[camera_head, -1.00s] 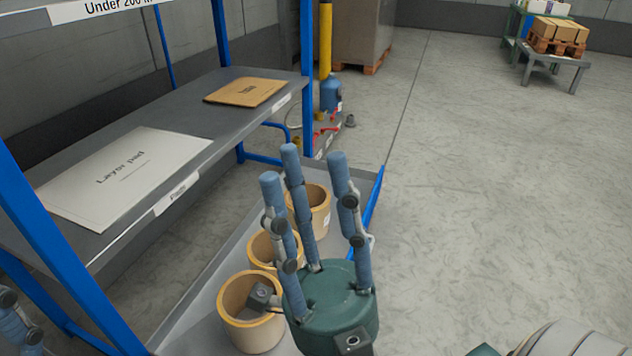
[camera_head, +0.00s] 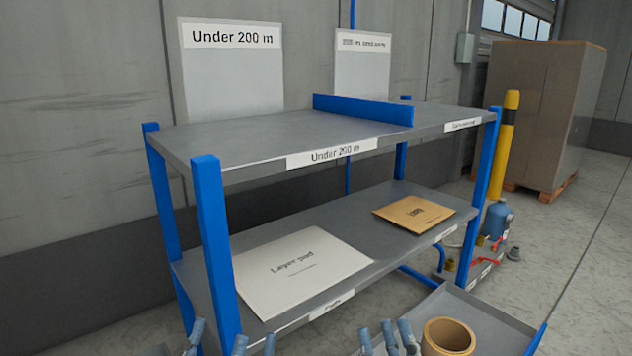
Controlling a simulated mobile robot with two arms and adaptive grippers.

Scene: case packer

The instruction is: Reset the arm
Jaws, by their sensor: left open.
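My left gripper (camera_head: 232,340) shows at the bottom edge, left of the middle. My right gripper (camera_head: 386,335) shows at the bottom edge, right of the middle. Its blue fingertips point up and are spread, with nothing seen between them. Both hands' palms and the arms are mostly cut off below. Both grippers are in front of the blue-framed rack (camera_head: 212,250), with the right one just left of a tan cardboard core (camera_head: 436,350).
The rack's upper shelf (camera_head: 250,147) carries a blue divider (camera_head: 362,109). Its lower shelf holds a white layer pad (camera_head: 262,283) and a brown sheet (camera_head: 413,213). A grey tray (camera_head: 487,318) juts out at lower right. A yellow post (camera_head: 503,150) and wrapped pallet load (camera_head: 545,110) stand behind.

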